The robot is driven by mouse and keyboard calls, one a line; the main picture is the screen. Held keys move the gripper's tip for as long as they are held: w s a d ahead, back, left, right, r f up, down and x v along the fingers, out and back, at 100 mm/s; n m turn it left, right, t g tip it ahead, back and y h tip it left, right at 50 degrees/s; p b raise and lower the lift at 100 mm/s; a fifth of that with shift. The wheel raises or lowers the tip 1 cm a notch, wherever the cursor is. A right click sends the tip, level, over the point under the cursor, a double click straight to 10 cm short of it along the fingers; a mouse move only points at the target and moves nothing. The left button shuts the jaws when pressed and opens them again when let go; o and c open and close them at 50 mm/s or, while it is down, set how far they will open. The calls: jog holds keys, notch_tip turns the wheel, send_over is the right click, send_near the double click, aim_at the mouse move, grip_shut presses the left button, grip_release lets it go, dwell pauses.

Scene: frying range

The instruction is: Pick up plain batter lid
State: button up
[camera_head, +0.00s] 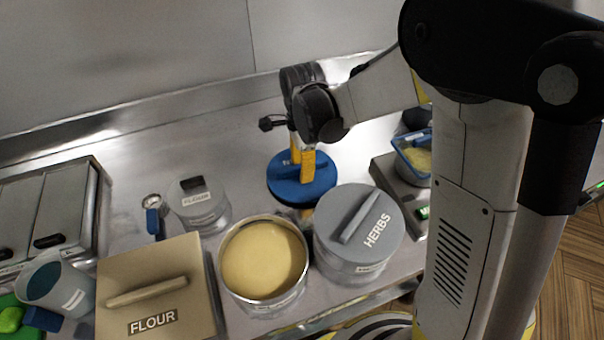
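A round blue lid (284,191) with a bar handle is in the middle of the head view, behind the open pot of yellow batter (264,258). White lettering on the blue lid is mostly hidden, so I cannot read its name. My gripper (302,165) points down over this lid, with its yellow fingers at the handle, one in front and one behind. I cannot tell whether they are pressing on the handle. What lies directly under the lid is mostly hidden.
A grey HERBS lid (377,240) tops a container close to the right. A beige FLOUR lid (190,258) lies at the front left. A clear flour tub (200,212) stands left. A blue-rimmed tub (399,150) sits right. The steel counter is clear at the back left.

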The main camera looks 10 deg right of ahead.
jog(key=shift+f, duration=0.15)
grip_shut()
dwell(0.4)
